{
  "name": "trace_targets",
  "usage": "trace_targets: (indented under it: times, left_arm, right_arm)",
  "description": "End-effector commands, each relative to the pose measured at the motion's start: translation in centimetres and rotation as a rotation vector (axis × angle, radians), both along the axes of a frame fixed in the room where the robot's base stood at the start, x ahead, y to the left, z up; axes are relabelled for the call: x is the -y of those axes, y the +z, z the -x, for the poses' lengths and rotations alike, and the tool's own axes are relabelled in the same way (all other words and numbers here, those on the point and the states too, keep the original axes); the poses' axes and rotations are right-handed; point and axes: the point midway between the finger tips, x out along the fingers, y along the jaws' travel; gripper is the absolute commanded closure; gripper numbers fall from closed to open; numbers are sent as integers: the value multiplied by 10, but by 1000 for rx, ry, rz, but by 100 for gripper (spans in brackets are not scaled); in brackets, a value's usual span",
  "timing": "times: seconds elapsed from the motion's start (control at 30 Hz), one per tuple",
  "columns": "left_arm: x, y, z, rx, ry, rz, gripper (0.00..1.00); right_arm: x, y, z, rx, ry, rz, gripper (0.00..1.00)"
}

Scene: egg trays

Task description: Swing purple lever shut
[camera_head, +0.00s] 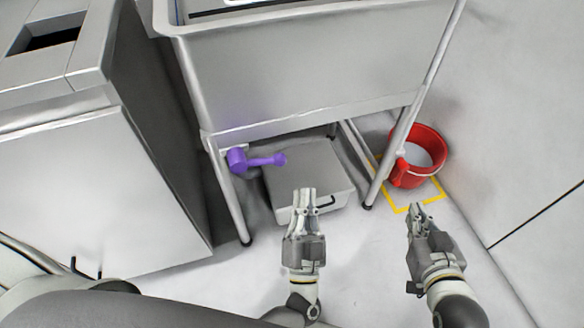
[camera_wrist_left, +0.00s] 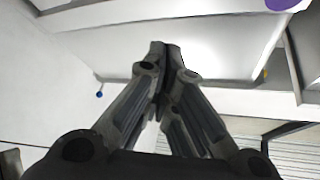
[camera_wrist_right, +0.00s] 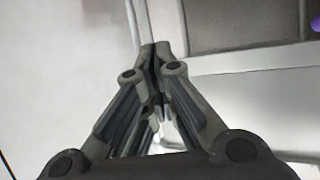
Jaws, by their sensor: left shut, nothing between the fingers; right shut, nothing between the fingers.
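The purple lever (camera_head: 262,160) sits under the sink, by its left front leg, in the head view. Its thick hub is at the left and its arm points right, ending in a knob. A bit of purple shows at the top right corner of the left wrist view (camera_wrist_left: 285,4) and at the right edge of the right wrist view (camera_wrist_right: 316,22). My left gripper (camera_head: 305,192) is shut and empty, to the right of the lever and lower in the picture, apart from it. My right gripper (camera_head: 416,208) is shut and empty, farther right, below the red bucket in the picture.
A metal sink (camera_head: 300,85) on legs stands over a grey box (camera_head: 312,165) with a dark handle. A red bucket (camera_head: 405,178) stands in a yellow floor marking (camera_head: 432,200) at the right. A metal cabinet (camera_head: 90,190) fills the left. Floor between the arms is clear.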

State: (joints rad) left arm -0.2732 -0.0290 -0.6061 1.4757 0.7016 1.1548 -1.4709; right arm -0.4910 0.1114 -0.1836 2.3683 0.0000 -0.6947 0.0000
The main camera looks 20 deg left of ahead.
Motion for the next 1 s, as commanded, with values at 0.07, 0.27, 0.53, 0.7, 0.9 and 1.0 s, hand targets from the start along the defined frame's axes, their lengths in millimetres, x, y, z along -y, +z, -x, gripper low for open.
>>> trace_targets:
  times: [0.07, 0.27, 0.53, 0.7, 0.9, 1.0]
  left_arm:
    - [-4, 1, 3, 21, 39, 8, 100]
    - [-9, 8, 7, 37, 83, 11, 100]
    - [-9, 9, 6, 37, 82, 11, 100]
    - [-12, 13, -1, 40, 82, 11, 100]
    - [-23, 30, -31, 44, 82, 11, 100]
    - [-30, 39, -49, 43, 81, 11, 100]
  right_arm:
    - [0, 8, 2, 27, 0, -6, 100]
    - [1, 22, 5, 52, 1, -11, 100]
    - [1, 23, 5, 52, 1, -11, 100]
    - [0, 25, 3, 65, 2, -15, 100]
    - [-3, 37, -2, 136, 6, -32, 100]
    - [-6, 46, -6, 190, 10, -46, 100]
